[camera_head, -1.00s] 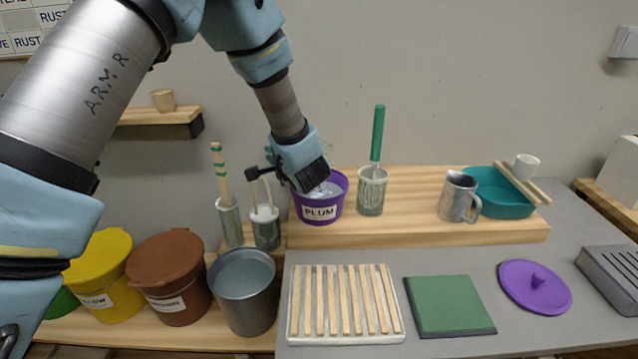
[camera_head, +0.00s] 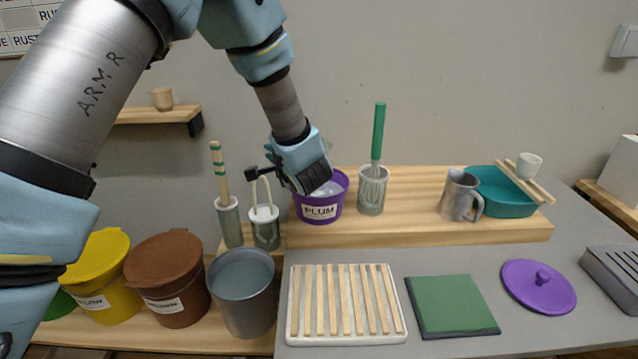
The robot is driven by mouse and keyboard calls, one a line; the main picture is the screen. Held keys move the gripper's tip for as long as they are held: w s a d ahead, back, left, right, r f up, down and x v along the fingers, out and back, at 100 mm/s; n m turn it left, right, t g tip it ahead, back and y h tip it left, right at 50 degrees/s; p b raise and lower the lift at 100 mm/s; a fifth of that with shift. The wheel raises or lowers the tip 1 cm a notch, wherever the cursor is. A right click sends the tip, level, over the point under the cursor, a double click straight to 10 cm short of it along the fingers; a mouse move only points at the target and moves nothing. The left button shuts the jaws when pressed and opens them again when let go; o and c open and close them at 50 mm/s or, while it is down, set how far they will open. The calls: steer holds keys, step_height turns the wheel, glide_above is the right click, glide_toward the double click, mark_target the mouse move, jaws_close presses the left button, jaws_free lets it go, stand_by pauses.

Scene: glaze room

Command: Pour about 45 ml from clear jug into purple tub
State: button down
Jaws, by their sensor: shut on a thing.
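The purple tub (camera_head: 333,211), labelled PLUM, stands uncovered on the raised wooden shelf at the back middle. My gripper (camera_head: 312,186) is over the tub's left side, tilted down to the right. It is shut on what seems to be the clear jug (camera_head: 327,189), of which only a pale, see-through part shows at the tub's mouth. The rest of the jug is hidden behind my gripper. I cannot make out any stream, the jug's lip, or the level of liquid in the jug or the tub.
Tool holders (camera_head: 265,228) stand close left. A metal mug (camera_head: 460,197) and teal basin (camera_head: 505,198) are further right. A purple lid (camera_head: 540,287), green mat (camera_head: 451,305) and slatted rack (camera_head: 346,338) lie in front.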

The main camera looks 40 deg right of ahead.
steer(key=shift+s+r+t+b, duration=0.1)
steer(key=shift+s+t+b, duration=0.15)
steer(key=shift+b, duration=0.55)
steer(key=shift+w+r+p, duration=0.15)
steer(key=shift+r+p, duration=0.1)
steer(key=shift+p, duration=0.3)
steer(key=g+p, duration=0.2)
steer(key=f+g+p, duration=0.1)
steer(key=p, duration=0.1)
steer(key=w+g+y+p, duration=0.1)
steer(key=g+p, duration=0.1)
steer(key=p, duration=0.1)
steer(key=shift+f+g, duration=0.35)
steer(key=shift+f, duration=0.05)
steer(key=shift+d, duration=0.1)
